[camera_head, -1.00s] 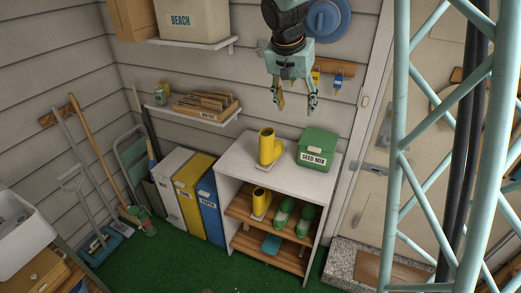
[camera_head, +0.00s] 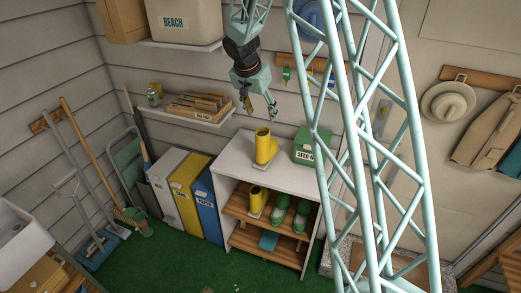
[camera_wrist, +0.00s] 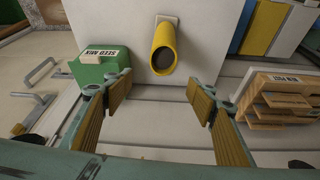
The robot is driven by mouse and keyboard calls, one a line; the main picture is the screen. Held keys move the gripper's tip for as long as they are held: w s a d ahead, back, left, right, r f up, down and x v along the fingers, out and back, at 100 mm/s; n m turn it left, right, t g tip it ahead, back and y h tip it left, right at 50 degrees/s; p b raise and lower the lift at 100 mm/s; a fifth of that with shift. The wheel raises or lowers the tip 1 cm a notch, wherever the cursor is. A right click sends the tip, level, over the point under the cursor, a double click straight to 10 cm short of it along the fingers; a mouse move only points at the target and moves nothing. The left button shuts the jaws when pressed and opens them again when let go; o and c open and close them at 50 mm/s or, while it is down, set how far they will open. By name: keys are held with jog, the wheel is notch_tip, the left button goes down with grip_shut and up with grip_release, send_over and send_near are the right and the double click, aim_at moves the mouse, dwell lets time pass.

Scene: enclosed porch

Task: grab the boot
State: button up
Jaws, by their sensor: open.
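A yellow boot (camera_head: 264,148) stands upright on the white top of the shelf cabinet (camera_head: 236,160). In the wrist view the boot (camera_wrist: 163,50) is seen from above, its opening toward me, past the fingertips. A second yellow boot (camera_head: 257,198) stands on the wooden shelf below. My gripper (camera_head: 260,109) is open and empty, above the upper boot and apart from it. In the wrist view its fingers (camera_wrist: 160,95) are spread, with the boot beyond the gap between them.
A green seed mix box (camera_head: 304,147) stands right of the boot, partly behind my lattice column. Green clogs (camera_head: 280,208) sit beside the lower boot. A wall shelf with a wooden crate (camera_head: 199,106) is to the left. Tall files (camera_head: 185,185) stand beside the cabinet.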

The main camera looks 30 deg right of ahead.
aim_at(265, 129)
jog(key=shift+f, duration=0.15)
dwell(0.3)
jog(key=shift+p+x, duration=0.3)
jog(key=shift+x, duration=3.9)
jog(key=shift+w, duration=0.1)
jog(key=shift+p+x, duration=0.55)
jog(key=shift+x, duration=2.05)
jog(key=shift+w, duration=0.15)
jog(key=shift+c, duration=0.8)
jog(key=c, duration=1.2)
